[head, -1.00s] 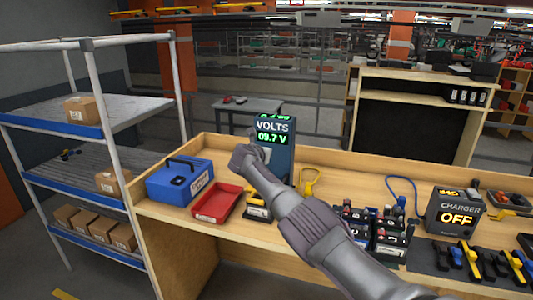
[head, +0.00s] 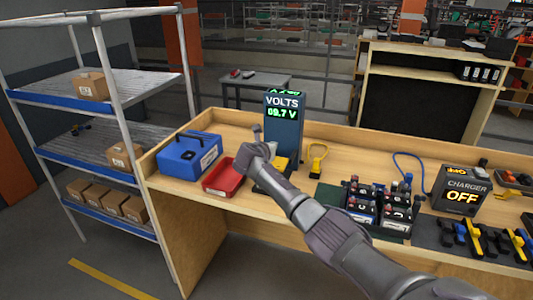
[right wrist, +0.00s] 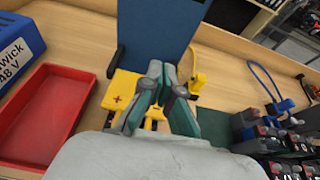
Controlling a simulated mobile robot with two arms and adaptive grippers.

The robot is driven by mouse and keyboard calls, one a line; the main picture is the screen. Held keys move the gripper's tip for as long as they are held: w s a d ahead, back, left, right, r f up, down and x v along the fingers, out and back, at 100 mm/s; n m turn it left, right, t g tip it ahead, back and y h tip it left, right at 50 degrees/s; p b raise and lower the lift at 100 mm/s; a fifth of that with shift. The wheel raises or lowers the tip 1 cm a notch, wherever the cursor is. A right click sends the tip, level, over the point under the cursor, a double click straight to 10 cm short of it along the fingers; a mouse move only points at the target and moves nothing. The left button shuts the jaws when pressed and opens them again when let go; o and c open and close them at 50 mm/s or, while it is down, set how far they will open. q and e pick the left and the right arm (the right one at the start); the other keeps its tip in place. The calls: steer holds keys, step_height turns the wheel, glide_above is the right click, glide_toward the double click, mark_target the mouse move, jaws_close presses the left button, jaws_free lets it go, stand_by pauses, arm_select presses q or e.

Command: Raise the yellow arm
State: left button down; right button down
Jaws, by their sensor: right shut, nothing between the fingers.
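A blue tester (head: 283,130) stands on the wooden bench and its screen reads "VOLTS 09.7 V". A yellow part (head: 281,163) sits low at its front, partly hidden by my right arm. In the right wrist view this yellow part (right wrist: 126,86) carries a red plus mark. A yellow looped piece (head: 317,157) is just right of the tester, and it also shows in the right wrist view (right wrist: 197,80). I cannot tell which is the yellow arm. My right gripper (head: 254,140) is shut and empty in front of the tester; its fingertips (right wrist: 162,72) overlap the yellow part in view. My left gripper is out of view.
A red tray (head: 212,190) and a blue case (head: 180,163) are left of the tester. Battery packs in a rack (head: 380,208), a charger reading "OFF" (head: 461,190) and yellow-black tools (head: 476,236) are to the right. A shelf unit (head: 120,182) stands left of the bench.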

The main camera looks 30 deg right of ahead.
steer(key=s+a, duration=0.2)
steer(key=a, duration=0.1)
steer(key=shift+a+f+b, duration=0.15)
steer(key=shift+f+b, duration=0.05)
steer(key=shift+b, duration=0.2)
steer(key=shift+s+a, duration=0.2)
steer(key=shift+a, duration=0.1)
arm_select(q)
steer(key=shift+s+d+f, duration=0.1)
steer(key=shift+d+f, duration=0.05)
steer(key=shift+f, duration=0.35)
arm_select(e)
steer(key=shift+s+a, duration=0.1)
steer(key=shift+s, duration=0.25)
